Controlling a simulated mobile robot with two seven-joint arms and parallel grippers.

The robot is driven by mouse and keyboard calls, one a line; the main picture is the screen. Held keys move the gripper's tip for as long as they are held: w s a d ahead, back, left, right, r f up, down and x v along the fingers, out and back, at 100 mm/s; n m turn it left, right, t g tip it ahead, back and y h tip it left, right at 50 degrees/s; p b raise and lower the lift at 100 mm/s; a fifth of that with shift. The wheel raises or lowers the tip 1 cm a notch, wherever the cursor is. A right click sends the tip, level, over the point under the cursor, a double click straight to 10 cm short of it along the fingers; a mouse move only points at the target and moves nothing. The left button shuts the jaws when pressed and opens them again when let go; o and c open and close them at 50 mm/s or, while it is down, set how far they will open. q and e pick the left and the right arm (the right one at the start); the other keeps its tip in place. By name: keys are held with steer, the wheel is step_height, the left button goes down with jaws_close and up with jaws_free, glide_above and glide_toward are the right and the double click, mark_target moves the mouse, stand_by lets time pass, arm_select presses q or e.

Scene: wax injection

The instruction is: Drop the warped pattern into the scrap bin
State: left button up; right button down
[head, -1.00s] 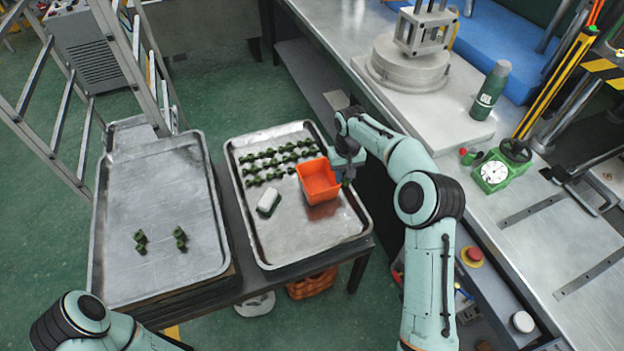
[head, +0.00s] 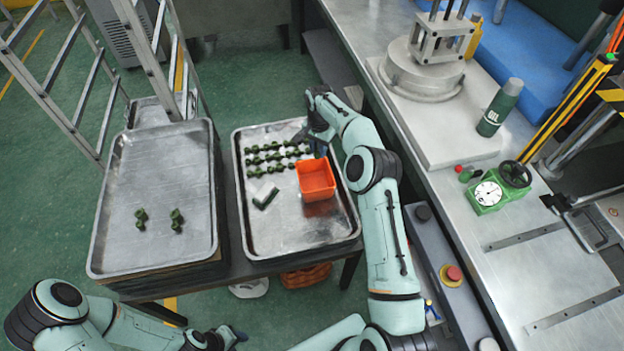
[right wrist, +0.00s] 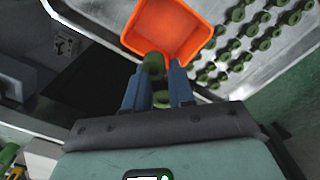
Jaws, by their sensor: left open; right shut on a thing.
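The orange scrap bin (head: 316,196) sits on the right-hand metal tray; in the right wrist view the bin (right wrist: 165,32) lies just beyond my fingertips. My right gripper (head: 318,146) is at the bin's far edge. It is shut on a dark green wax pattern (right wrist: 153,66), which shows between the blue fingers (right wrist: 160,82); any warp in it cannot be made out. The head view mostly hides the held pattern. My left gripper (head: 228,338) is open and low at the bottom edge, away from the trays.
Rows of green patterns (head: 270,158) lie on the right-hand tray (head: 290,238), left of the bin. A white-and-green block (head: 265,195) lies nearby. The left-hand tray (head: 155,255) holds two green patterns (head: 177,220). The bench (head: 480,215) with a gauge (head: 489,193) is at right.

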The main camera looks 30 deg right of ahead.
steer(key=shift+f, duration=2.95)
steer(key=c, duration=0.9)
jaws_free()
step_height(320, 180, up, 14)
steer(key=shift+f, duration=0.25)
